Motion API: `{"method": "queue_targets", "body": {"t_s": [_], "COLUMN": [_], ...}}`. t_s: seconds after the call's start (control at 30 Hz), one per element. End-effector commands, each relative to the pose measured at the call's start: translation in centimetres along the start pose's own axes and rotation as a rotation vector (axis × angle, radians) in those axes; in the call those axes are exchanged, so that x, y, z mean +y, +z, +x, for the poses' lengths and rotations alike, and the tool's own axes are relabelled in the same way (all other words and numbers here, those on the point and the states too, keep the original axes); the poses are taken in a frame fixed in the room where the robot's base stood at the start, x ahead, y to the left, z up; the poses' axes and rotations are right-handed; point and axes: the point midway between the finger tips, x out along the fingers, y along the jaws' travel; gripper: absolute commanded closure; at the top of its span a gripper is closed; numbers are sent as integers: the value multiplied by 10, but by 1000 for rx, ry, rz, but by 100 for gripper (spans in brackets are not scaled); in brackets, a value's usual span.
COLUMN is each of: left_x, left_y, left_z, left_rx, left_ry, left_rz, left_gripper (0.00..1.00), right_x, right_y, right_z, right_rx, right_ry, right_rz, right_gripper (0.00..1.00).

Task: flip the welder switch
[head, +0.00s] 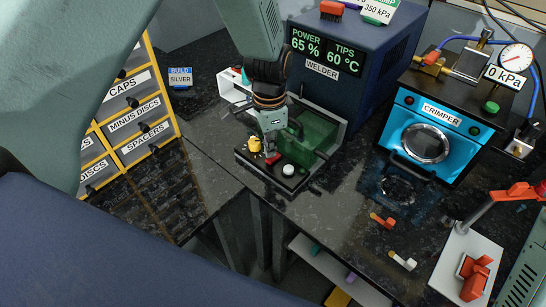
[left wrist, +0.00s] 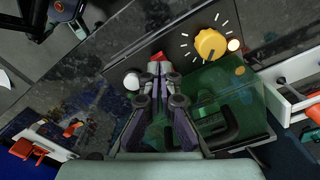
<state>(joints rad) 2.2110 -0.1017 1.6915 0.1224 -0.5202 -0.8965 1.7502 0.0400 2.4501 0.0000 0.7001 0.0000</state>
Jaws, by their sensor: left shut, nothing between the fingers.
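The welder (head: 335,75) is a dark blue box at the back. Its display reads POWER 65 %, TIPS 60 °C. On its low black front panel are a yellow knob (head: 254,145), a red switch (head: 273,158) and a white button (head: 288,170). My left gripper (head: 270,148) points down at the red switch with its fingers shut and empty. In the left wrist view the fingertips (left wrist: 158,68) are right by the red switch (left wrist: 160,50), between the white button (left wrist: 131,81) and the yellow knob (left wrist: 210,44). I cannot tell whether they touch, or which way the switch leans.
A green see-through cover (head: 318,135) stands just behind the panel, close to my left gripper. Labelled drawers (head: 135,118) are on the left. The blue crimper (head: 432,125) is on the right. Small orange and white-tipped pieces lie on the dark counter (head: 340,205).

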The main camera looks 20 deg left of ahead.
Motion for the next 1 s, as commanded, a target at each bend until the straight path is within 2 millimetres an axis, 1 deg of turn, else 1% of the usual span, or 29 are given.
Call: {"method": "queue_targets", "body": {"t_s": [0.6, 1.0], "left_x": [0, 0], "left_y": [0, 0], "left_z": [0, 5], "left_rx": [0, 0], "left_ry": [0, 0], "left_rz": [0, 0], "left_gripper": [100, 100], "right_x": [0, 0], "right_y": [0, 0], "right_z": [0, 2], "right_rx": [0, 0], "right_ry": [0, 0], "right_rz": [0, 0], "right_gripper": [47, 47]}}
